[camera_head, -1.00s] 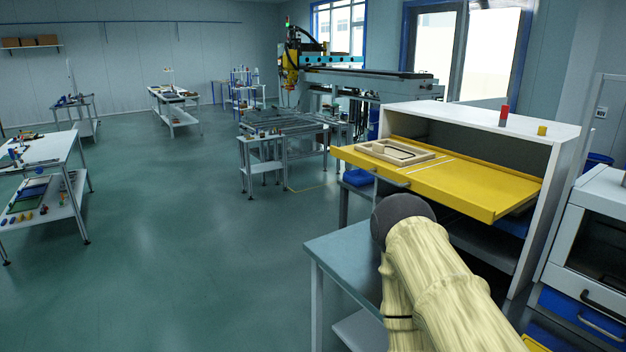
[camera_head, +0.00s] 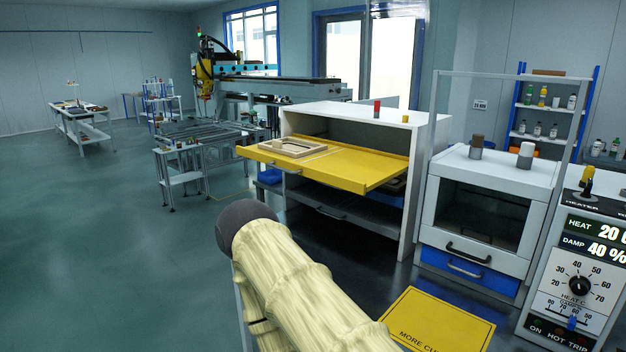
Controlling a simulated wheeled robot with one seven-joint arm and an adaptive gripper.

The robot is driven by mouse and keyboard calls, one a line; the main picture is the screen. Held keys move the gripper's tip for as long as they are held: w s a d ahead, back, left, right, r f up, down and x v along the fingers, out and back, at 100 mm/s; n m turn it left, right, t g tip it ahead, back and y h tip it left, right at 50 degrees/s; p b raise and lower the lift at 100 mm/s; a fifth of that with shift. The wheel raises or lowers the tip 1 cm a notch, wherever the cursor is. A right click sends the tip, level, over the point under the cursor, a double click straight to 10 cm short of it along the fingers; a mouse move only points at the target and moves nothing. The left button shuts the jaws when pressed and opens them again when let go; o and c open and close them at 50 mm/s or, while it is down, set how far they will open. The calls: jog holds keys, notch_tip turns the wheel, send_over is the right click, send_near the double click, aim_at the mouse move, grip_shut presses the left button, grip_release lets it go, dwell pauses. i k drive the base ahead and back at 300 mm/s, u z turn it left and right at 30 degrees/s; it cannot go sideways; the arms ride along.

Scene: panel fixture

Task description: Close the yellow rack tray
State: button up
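The yellow rack tray (camera_head: 362,172) is pulled out of the white rack (camera_head: 424,150) and sticks out toward the front left. It has a handle on its front edge (camera_head: 285,169). A beige frame-shaped part (camera_head: 292,147) lies on the tray's left half. My arm, in a pale ribbed cover with a dark rounded end, rises in front of the rack at the lower middle. The arm's end appears below and in front of the tray, apart from it in the picture. My gripper's fingers do not show.
A red cylinder (camera_head: 377,108) and a small yellow one (camera_head: 405,118) stand on the rack top. A white oven-like cabinet (camera_head: 484,205) and a heater panel (camera_head: 577,285) stand to the right. A yellow floor plate (camera_head: 440,318) lies in front. Open floor (camera_head: 110,240) spreads to the left.

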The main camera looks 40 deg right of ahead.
aim_at(357, 170)
jog(key=k, duration=0.25)
jog(key=z, duration=0.8)
